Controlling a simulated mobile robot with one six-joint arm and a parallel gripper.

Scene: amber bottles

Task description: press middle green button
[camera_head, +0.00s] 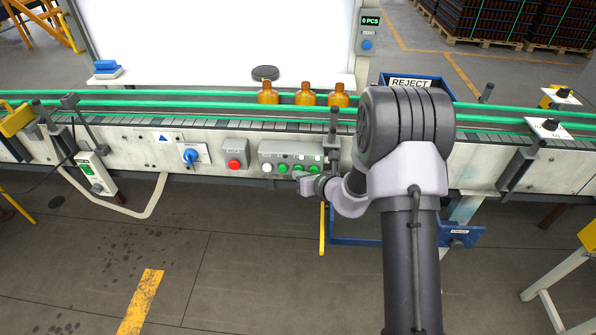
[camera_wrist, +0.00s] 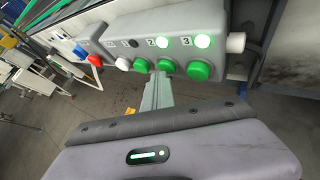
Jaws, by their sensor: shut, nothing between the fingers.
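The grey button box (camera_head: 290,150) is on the front of the conveyor and carries a white button (camera_wrist: 122,63) and three green buttons in a row. The middle green button (camera_wrist: 166,65) is under the label 2, between the left green button (camera_wrist: 141,64) and the right green button (camera_wrist: 199,70). My gripper (camera_wrist: 160,76) is shut and empty, its tip just in front of and slightly below the middle green button. I cannot tell whether it touches.
A red button (camera_head: 234,165) and a blue rotary switch (camera_head: 190,155) are to the left. Three amber bottles (camera_head: 304,94) stand on the conveyor behind green rails. A blue reject bin (camera_head: 433,83) is partly hidden by my arm. The floor in front is mostly clear.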

